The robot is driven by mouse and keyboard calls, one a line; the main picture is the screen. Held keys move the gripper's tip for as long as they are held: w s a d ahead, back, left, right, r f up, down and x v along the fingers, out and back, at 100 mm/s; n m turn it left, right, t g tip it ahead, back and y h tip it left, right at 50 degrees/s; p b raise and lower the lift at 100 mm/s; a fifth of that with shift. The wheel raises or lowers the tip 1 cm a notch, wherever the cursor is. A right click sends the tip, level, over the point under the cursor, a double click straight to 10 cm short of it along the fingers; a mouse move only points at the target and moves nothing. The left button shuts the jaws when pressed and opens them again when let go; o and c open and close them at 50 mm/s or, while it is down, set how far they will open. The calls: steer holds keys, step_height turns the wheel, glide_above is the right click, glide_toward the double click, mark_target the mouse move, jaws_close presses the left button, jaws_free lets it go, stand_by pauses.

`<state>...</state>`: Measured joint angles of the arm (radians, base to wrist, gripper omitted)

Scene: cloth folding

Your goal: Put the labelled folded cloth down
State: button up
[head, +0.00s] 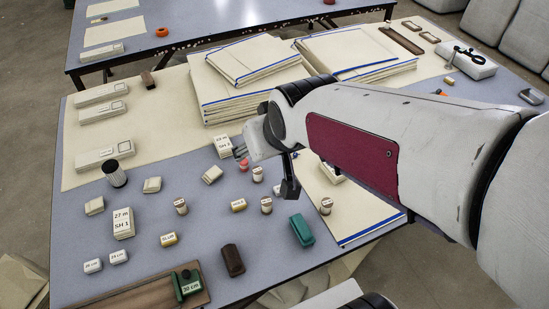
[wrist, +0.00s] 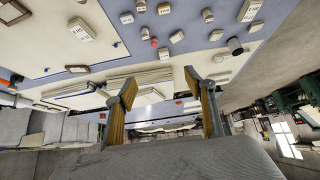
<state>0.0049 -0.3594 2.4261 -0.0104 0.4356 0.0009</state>
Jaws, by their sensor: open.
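A flat folded cloth (head: 362,216), cream with blue edges, lies at the table's near right edge, partly hidden by my arm. A small pale block, perhaps its label, shows on it beside the arm, but I cannot read it. My gripper (head: 289,187) is above the table, to the left of this cloth. In the wrist view my gripper (wrist: 160,80) has its two fingers wide apart with nothing between them. The larger stacks of folded cloth (head: 240,88) stand behind the gripper; stacks also show in the wrist view (wrist: 82,90).
Small labelled blocks (head: 123,222) and spools are scattered over the left and middle table. A green block (head: 301,230) and a brown block (head: 232,260) lie near the front edge. A dark wooden board (head: 145,293) lies front left. A second table (head: 210,22) stands behind.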

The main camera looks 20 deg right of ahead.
steer(key=s+r+g, duration=0.1)
steer(key=s, duration=1.3)
steer(key=shift+s+a+r+g, duration=0.15)
steer(key=shift+s+r+g, duration=0.1)
steer(key=shift+s+g, duration=0.15)
stand_by(1.1)
steer(key=shift+o, duration=0.8)
steer(key=shift+w, duration=0.1)
